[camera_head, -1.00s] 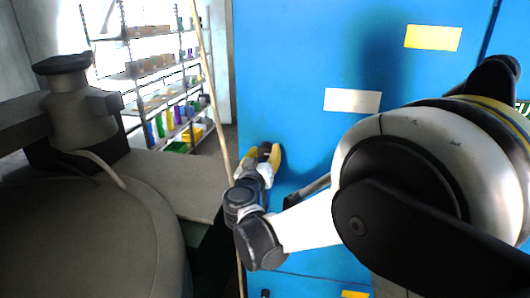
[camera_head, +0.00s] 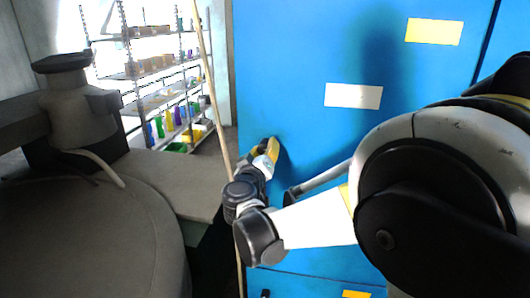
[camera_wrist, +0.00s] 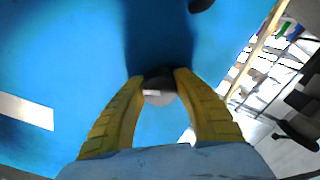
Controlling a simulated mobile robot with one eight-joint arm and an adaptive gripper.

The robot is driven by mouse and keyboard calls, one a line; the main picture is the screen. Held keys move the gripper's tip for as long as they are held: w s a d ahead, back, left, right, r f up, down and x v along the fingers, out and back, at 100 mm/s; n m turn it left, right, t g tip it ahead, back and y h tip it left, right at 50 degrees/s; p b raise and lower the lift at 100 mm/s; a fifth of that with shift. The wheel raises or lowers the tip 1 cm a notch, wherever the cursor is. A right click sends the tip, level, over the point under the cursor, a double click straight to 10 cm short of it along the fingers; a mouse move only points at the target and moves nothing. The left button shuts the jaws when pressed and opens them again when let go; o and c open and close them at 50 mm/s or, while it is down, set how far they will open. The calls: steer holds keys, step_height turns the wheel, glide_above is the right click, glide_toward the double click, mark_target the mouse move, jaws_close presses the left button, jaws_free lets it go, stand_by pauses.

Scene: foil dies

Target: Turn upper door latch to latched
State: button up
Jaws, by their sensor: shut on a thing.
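The upper door latch (camera_wrist: 158,74) shows in the wrist view as a dark piece between my fingertips, with a paler grey round part just below it. It sits on the large blue door (camera_head: 300,50). My gripper (camera_wrist: 160,78) has two yellow fingers closed on the latch from both sides. In the head view my gripper (camera_head: 272,148) is against the blue door near its left edge. There the latch is hidden by the fingers, and its exact angle cannot be told.
A white label (camera_head: 352,96) and a yellow label (camera_head: 433,32) are on the blue face. A thin pale upright edge (camera_head: 212,90) runs left of my gripper. Shelves with boxes and bottles (camera_head: 160,65) stand behind at the left. A dark part (camera_wrist: 200,4) shows at the wrist view's top.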

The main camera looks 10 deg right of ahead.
steer(key=n+b, duration=0.1)
steer(key=n, duration=0.2)
steer(key=shift+f+n, duration=0.1)
steer(key=shift+n, duration=0.3)
steer(key=n+b, duration=0.1)
steer(key=n, duration=0.2)
steer(key=shift+n, duration=0.3)
steer(key=n+b, duration=0.1)
steer(key=n, duration=0.5)
steer(key=shift+n+b, duration=0.3)
steer(key=shift+b, duration=0.1)
steer(key=shift+r, duration=0.2)
steer(key=o, duration=1.2)
steer(key=shift+d, duration=0.15)
steer(key=shift+s+a, duration=0.25)
steer(key=shift+s, duration=0.1)
steer(key=v, duration=1.1)
